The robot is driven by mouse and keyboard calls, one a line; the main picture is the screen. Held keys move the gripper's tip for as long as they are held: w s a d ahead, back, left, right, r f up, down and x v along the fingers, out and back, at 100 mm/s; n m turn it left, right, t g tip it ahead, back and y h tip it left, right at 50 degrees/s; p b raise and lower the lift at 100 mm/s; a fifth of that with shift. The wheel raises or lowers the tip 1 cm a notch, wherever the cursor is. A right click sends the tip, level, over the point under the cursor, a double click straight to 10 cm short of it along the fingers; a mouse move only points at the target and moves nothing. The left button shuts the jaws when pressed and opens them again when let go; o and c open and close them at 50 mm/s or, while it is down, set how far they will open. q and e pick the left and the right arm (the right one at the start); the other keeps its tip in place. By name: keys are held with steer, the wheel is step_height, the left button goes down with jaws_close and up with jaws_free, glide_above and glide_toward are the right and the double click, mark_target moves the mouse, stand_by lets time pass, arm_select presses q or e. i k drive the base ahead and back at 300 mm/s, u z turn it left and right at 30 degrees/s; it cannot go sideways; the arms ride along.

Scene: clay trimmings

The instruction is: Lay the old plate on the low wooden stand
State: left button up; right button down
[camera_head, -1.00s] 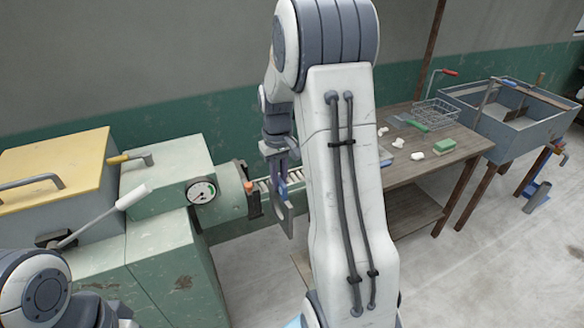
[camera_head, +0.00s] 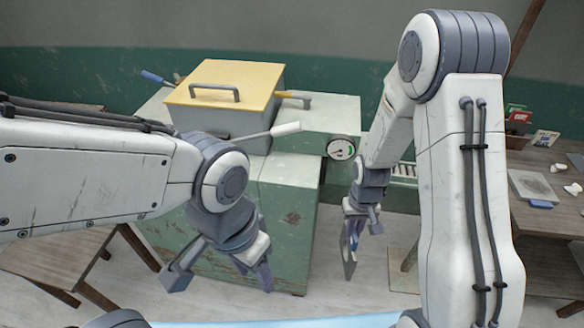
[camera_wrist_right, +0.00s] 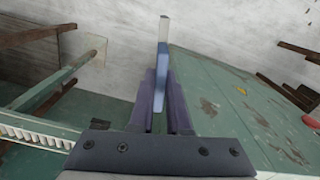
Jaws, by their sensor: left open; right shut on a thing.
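My right gripper (camera_head: 362,222) is shut on a thin grey plate (camera_head: 349,258), which hangs upright, nearly edge-on, in front of the green machine's right side. In the right wrist view the plate (camera_wrist_right: 164,32) shows as a narrow strip with a blue part, pinched between the fingers (camera_wrist_right: 160,105). My left gripper (camera_head: 222,275) is open and empty in front of the green machine. A wooden surface (camera_head: 50,262) with legs stands at lower left, partly behind my left arm. I cannot tell whether it is the low wooden stand.
The green machine (camera_head: 300,215) has a yellow lid (camera_head: 225,90), a white lever (camera_head: 275,130) and a gauge (camera_head: 341,148). A roller track (camera_head: 405,172) adjoins it. A workbench (camera_head: 545,215) with small items is at right. Pale floor is open in front.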

mark_target(56, 251)
steer(key=k, duration=0.6)
steer(key=u, duration=0.55)
steer(key=i, duration=0.6)
steer(key=u, duration=1.25)
steer(key=i, duration=1.05)
steer(key=u, duration=0.55)
steer(key=i, duration=0.65)
steer(key=u, duration=0.05)
